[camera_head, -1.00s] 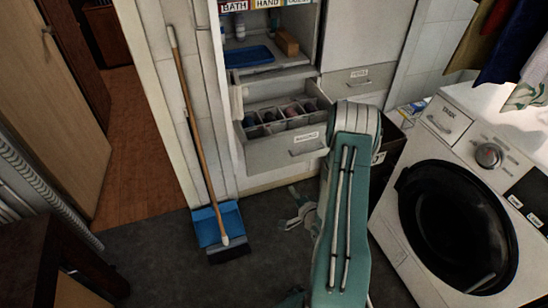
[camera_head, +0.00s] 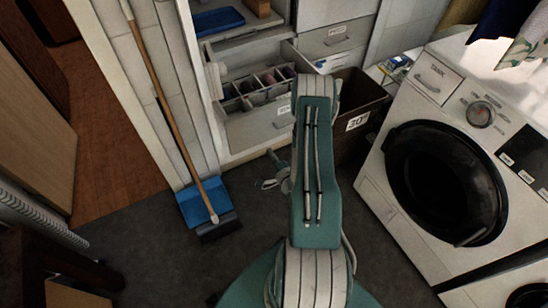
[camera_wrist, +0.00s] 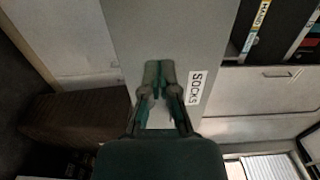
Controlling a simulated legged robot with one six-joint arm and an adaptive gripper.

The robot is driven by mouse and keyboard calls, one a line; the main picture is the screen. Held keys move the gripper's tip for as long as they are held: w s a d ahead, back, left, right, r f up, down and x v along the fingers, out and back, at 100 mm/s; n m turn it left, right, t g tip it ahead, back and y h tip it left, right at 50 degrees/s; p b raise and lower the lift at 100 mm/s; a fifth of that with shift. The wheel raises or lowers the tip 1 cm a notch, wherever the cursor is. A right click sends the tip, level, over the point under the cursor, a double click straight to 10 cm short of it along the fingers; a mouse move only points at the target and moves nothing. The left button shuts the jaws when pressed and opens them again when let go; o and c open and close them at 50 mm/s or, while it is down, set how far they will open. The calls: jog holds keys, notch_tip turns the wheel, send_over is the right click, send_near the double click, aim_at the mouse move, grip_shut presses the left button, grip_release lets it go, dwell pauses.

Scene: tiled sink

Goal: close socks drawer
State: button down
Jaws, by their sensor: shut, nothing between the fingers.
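The socks drawer (camera_head: 250,128) stands pulled out of the white cabinet in the head view, with several rolled socks (camera_head: 268,80) in its divided compartments. In the wrist view its plain grey front (camera_wrist: 175,30) fills the middle, with the SOCKS label (camera_wrist: 194,87) right of my fingers. My gripper (camera_wrist: 158,68) is shut and empty, its fingertips over the drawer front in the picture; I cannot tell whether they touch it. In the head view my gripper (camera_head: 277,172) shows partly beside my arm, low in front of the drawer. My arm covers the drawer's right end.
A dark bin (camera_head: 362,100) stands right of the drawer, and a white washing machine (camera_head: 395,150) further right. A broom (camera_head: 168,105) leans at the left, with a blue dustpan (camera_head: 205,200) on the floor. An open shelf with a blue tray (camera_head: 218,21) is above. Dark floor lies between.

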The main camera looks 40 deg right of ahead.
aim_at(258, 133)
jog(key=x, duration=0.7)
jog(key=shift+w+d, duration=0.2)
jog(key=shift+d, duration=0.15)
jog(key=shift+w, duration=0.6)
jog(key=shift+d, duration=0.1)
